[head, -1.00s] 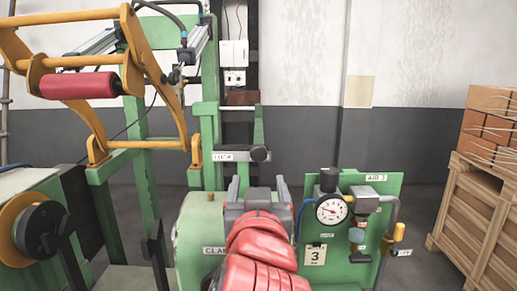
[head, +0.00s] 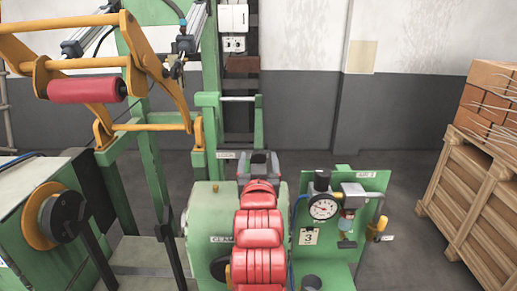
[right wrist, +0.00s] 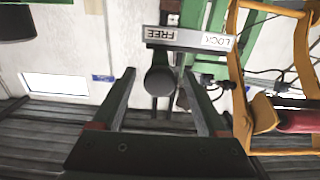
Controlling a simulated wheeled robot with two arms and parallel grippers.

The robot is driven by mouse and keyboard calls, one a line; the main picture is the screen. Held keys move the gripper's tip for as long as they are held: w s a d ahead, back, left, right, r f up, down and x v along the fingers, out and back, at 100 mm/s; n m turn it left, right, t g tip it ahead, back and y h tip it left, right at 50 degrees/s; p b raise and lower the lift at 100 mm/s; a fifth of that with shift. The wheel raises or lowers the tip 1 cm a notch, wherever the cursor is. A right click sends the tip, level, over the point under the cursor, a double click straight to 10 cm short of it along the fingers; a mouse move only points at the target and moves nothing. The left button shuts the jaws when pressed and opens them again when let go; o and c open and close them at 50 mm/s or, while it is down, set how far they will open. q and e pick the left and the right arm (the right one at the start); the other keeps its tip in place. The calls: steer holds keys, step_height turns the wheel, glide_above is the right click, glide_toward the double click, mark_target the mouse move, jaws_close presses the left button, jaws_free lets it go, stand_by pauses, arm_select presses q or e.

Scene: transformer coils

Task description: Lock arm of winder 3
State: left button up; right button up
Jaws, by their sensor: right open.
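The yellow arm (head: 90,63) of the winder, with a red roller (head: 87,89), stands raised at the upper left of the head view. Its lower edge also shows at the right of the right wrist view (right wrist: 245,122). My right gripper (head: 258,163) is at the lock lever, which it mostly hides in the head view. In the right wrist view, my right gripper (right wrist: 158,74) is open, with a finger on each side of the lever's round black knob (right wrist: 160,81). I cannot tell whether they touch. Behind it, the label plate (right wrist: 190,38) reads LOCK and FREE, upside down. My left gripper is out of view.
A green panel (head: 372,185) with a pressure gauge (head: 323,207) and a number 3 sign (head: 309,237) stands right of my right arm. A green CLAMP-labelled housing (head: 205,215) is to its left.

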steer(key=shift+w, duration=0.4)
steer(key=shift+c, duration=0.3)
jaws_close()
stand_by(0.9)
